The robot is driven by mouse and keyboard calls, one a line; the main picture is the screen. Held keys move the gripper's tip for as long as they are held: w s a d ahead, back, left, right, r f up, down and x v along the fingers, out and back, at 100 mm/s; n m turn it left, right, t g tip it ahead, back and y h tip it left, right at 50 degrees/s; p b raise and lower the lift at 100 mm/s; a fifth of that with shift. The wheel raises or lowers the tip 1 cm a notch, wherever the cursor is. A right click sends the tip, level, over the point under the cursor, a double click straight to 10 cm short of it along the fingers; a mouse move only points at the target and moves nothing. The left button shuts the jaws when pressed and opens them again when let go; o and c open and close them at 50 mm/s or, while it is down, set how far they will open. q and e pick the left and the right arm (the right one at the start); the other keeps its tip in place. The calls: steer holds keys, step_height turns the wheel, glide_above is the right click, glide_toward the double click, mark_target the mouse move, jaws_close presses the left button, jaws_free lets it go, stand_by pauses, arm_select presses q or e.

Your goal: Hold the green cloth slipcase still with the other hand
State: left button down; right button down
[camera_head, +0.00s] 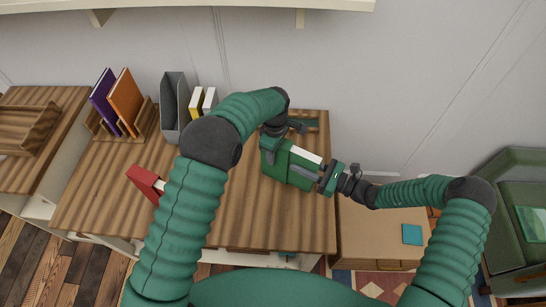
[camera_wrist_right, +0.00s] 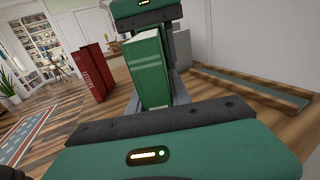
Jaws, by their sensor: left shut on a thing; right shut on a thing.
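The green cloth slipcase (camera_head: 287,168) is on the right part of the striped wooden desk, with a pale strip along its upper side. In the right wrist view the green slipcase (camera_wrist_right: 149,72) stands between my two grippers. My left gripper (camera_head: 270,147) reaches over from the left and is shut on its far left end. My right gripper (camera_head: 323,178) is shut on its right end. The fingertips are partly hidden, and I cannot tell whether the slipcase touches the desk.
A red box (camera_head: 147,183) stands on the desk's left part, lettered in the right wrist view (camera_wrist_right: 93,73). A grey file holder (camera_head: 174,108), yellow-and-white books (camera_head: 197,103) and a rack with purple (camera_head: 103,100) and orange (camera_head: 126,102) books line the back.

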steer(key=shift+a+r, duration=0.1)
steer(key=shift+x, duration=2.65)
steer(key=c, duration=1.1)
jaws_free()
steer(key=shift+c, duration=0.2)
steer(key=shift+o, duration=1.1)
steer(key=shift+s+d, duration=0.1)
steer(key=shift+d, duration=0.2)
steer(key=shift+o, duration=0.3)
steer(key=v, duration=0.7)
steer(key=o, duration=0.6)
steer(key=shift+a, duration=0.15)
steer(key=shift+c, duration=0.2)
